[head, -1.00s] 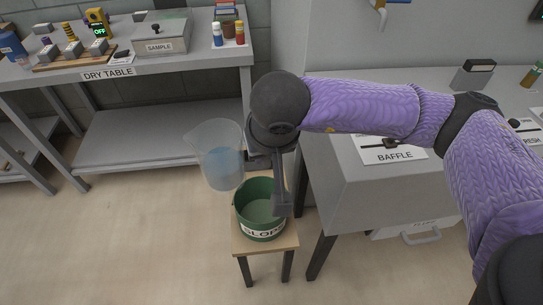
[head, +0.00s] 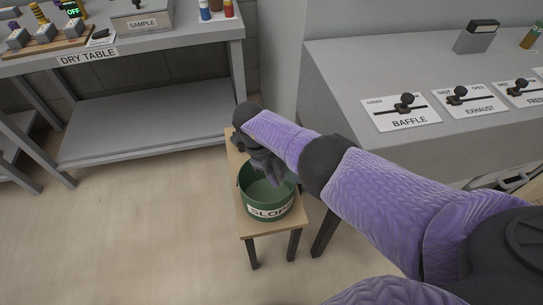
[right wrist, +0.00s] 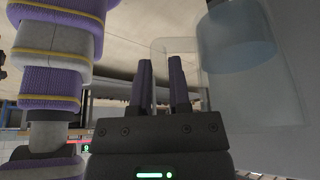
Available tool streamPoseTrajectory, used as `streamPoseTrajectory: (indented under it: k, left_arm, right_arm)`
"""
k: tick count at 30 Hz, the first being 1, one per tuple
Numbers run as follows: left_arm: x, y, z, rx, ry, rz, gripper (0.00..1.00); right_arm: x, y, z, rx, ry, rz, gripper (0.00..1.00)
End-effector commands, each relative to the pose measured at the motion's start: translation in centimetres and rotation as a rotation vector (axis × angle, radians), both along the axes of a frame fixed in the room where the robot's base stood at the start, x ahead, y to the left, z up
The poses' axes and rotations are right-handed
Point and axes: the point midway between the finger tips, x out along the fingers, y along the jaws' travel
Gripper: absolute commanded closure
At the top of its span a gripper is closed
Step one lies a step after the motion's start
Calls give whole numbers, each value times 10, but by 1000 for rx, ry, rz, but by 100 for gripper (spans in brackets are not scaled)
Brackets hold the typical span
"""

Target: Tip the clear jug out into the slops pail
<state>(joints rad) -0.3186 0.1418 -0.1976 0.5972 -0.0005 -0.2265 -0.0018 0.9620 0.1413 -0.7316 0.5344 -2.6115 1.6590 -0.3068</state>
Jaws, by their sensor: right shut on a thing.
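The green slops pail (head: 244,190) stands on a small wooden stool (head: 248,228), its label partly readable. My right gripper (head: 272,172) is over the pail's back rim in the head view, partly covered by my own arm. In the right wrist view, my right gripper (right wrist: 161,75) is shut on the handle of the clear jug (right wrist: 262,95). The jug's body is beside the fingers and holds pale blue liquid. The jug cannot be made out in the head view, so its tilt over the pail cannot be told. My left gripper is not in view.
A grey dry table (head: 150,137) with a sample box (head: 140,17) is at the back left. A grey bench (head: 350,75) with baffle (head: 405,110) and exhaust (head: 468,99) sliders is on the right, close to the stool. The floor left of the stool is clear.

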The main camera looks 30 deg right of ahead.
Motion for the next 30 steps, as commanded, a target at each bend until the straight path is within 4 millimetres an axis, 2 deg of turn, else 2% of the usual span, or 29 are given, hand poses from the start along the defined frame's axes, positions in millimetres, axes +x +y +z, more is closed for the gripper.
streamPoseTrajectory:
  k: [3,11,12,23,26,30]
  left_arm:
    - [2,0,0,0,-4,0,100]
    - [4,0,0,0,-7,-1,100]
    - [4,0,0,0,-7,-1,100]
    - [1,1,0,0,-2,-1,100]
    - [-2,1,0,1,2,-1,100]
    - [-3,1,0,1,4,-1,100]
  right_arm:
    - [-4,2,-6,-1,2,-179,100]
    - [-9,4,-10,-4,-1,-387,100]
    - [-10,4,-13,0,-3,-460,100]
    - [-11,6,-14,-7,-1,-609,100]
    - [-12,7,-17,-5,-2,-806,100]
    - [-12,9,-17,-4,-4,-892,100]
